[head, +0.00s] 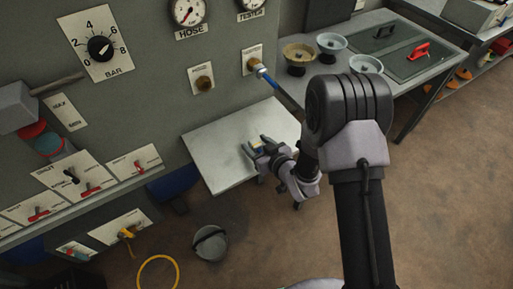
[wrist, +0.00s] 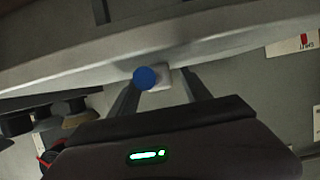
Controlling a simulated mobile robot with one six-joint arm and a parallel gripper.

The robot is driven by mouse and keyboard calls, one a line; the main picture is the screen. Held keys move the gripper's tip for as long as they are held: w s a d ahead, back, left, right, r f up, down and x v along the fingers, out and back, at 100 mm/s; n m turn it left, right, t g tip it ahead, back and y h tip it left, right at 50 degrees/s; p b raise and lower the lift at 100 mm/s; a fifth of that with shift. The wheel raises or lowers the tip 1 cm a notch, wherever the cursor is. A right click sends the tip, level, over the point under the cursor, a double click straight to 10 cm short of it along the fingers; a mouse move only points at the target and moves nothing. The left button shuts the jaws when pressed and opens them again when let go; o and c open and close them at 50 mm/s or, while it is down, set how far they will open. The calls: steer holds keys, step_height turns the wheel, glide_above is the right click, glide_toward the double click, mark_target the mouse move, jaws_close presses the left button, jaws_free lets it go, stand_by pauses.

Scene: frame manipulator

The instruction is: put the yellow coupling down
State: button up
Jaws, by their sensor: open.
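My gripper (head: 256,147) is open at the pale shelf (head: 215,150) in the head view. A small piece with a pale yellow patch (head: 258,148) shows at its fingers; I cannot tell for sure that it is the yellow coupling. In the wrist view, a round blue end (wrist: 145,77) with a whitish block (wrist: 162,77) behind it shows between the open fingers (wrist: 155,90), near the shelf's edge. I cannot tell whether it touches a finger or the shelf. A yellow fitting (head: 127,233) hangs low on the panel.
The grey panel (head: 150,95) with gauges and switches stands behind the shelf. A blue-ended hose fitting (head: 262,72) is at a panel port. Bowls (head: 331,43) stand on the right bench. A bucket (head: 210,243) and yellow hose loop (head: 158,272) are on the floor.

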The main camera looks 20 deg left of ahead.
jaws_close()
steer(key=shift+r, duration=0.1)
